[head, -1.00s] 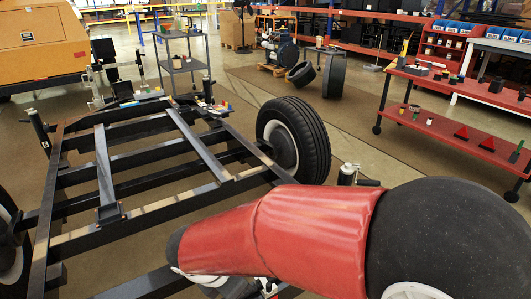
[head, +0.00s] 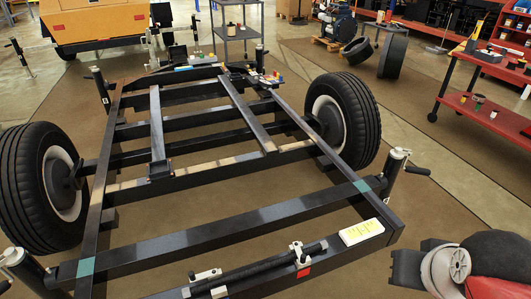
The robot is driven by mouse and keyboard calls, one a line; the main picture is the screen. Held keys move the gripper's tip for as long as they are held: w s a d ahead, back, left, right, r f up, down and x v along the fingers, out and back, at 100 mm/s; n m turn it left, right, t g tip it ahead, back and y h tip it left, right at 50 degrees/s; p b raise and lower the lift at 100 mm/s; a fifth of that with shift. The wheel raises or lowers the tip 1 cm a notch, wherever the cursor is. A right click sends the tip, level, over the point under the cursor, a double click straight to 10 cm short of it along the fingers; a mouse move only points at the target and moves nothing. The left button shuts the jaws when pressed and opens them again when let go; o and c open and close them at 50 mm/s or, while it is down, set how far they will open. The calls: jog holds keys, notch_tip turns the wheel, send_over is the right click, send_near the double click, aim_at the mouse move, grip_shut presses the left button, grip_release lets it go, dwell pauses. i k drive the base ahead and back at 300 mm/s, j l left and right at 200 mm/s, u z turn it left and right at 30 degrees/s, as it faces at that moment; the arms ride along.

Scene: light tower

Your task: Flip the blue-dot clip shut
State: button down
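The black trailer frame (head: 230,228) fills the middle of the head view. On its front beam lies a dark rod (head: 262,266), with a pale clip (head: 206,275) near its left end and another pale clip (head: 298,252) near its right end. A small red patch (head: 304,272) shows below the right clip. I cannot make out a blue dot on either clip, or whether each is open or shut. My gripper is not in view; only red, black and pale parts of my arm show at the lower right, apart from the frame.
A white card with yellow marks (head: 361,231) lies on the front beam's right end. Jack stands with cranks (head: 394,175) rise at the frame's corners. Large tyres (head: 348,122) stand at both sides. A red cart (head: 488,88) is at right; open floor lies between.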

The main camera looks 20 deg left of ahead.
aim_at(194, 278)
jog(key=j+u, duration=0.15)
jog(key=u, duration=1.55)
jog(key=i+u, duration=0.15)
jog(key=u, duration=0.15)
jog(key=i+l+u, duration=0.1)
jog(key=u, duration=0.25)
jog(key=i, duration=0.05)
